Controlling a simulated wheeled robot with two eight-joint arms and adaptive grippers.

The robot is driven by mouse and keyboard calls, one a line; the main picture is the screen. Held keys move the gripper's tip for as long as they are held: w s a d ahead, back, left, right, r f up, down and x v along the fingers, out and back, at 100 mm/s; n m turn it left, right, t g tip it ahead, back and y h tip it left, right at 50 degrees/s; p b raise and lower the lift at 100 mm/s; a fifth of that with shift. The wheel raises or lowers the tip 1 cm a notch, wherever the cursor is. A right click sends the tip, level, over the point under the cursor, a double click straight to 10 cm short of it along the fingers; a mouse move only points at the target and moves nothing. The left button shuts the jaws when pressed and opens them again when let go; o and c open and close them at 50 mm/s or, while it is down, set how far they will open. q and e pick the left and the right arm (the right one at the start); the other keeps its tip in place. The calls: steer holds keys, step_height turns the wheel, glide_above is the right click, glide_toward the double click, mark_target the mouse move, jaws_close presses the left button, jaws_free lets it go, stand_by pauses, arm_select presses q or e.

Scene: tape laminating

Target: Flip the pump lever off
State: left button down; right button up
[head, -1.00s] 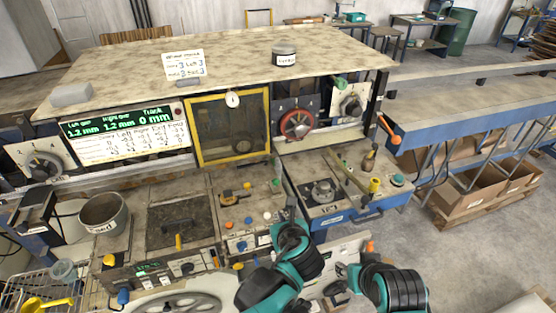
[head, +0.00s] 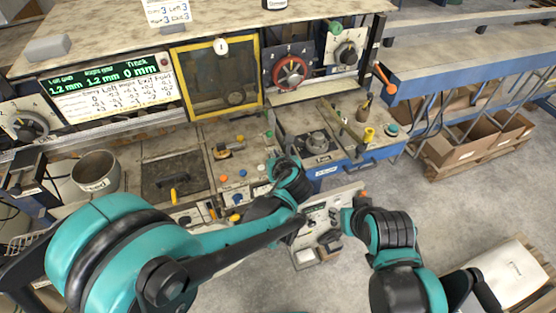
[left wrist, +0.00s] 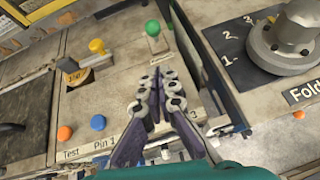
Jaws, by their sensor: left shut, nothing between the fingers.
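No label I can read marks the pump lever. A lever with a green knob (left wrist: 153,28) stands on the button panel (left wrist: 118,90) in the left wrist view, just beyond my left fingertips. A lever with a yellow knob (left wrist: 97,46) stands to its left on a brown block. My left gripper (left wrist: 155,78) is shut and empty over the panel, with a visible gap to the green knob. In the head view my left gripper (head: 274,162) is partly hidden by its wrist. My right gripper (head: 335,219) is low at the centre right, its fingers unclear.
Orange (left wrist: 65,133) and blue (left wrist: 98,122) buttons sit left of my left fingers. A round metal knob (left wrist: 285,38) is on the block at right. A metal pot (head: 95,170) stands at left. A yellow-framed window (head: 218,75) rises behind the panel.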

arm_select(q)
glide_toward(273, 141)
steer(key=shift+w+a+f, duration=0.25)
steer(key=shift+w+a, duration=0.2)
steer(key=shift+w, duration=0.1)
steer(key=shift+w+a+f, duration=0.3)
steer(key=shift+w+a, duration=0.15)
steer(key=shift+w, duration=0.1)
steer(key=shift+w+a+r, duration=0.1)
steer(key=shift+w+r, duration=0.15)
steer(key=shift+w, duration=0.45)
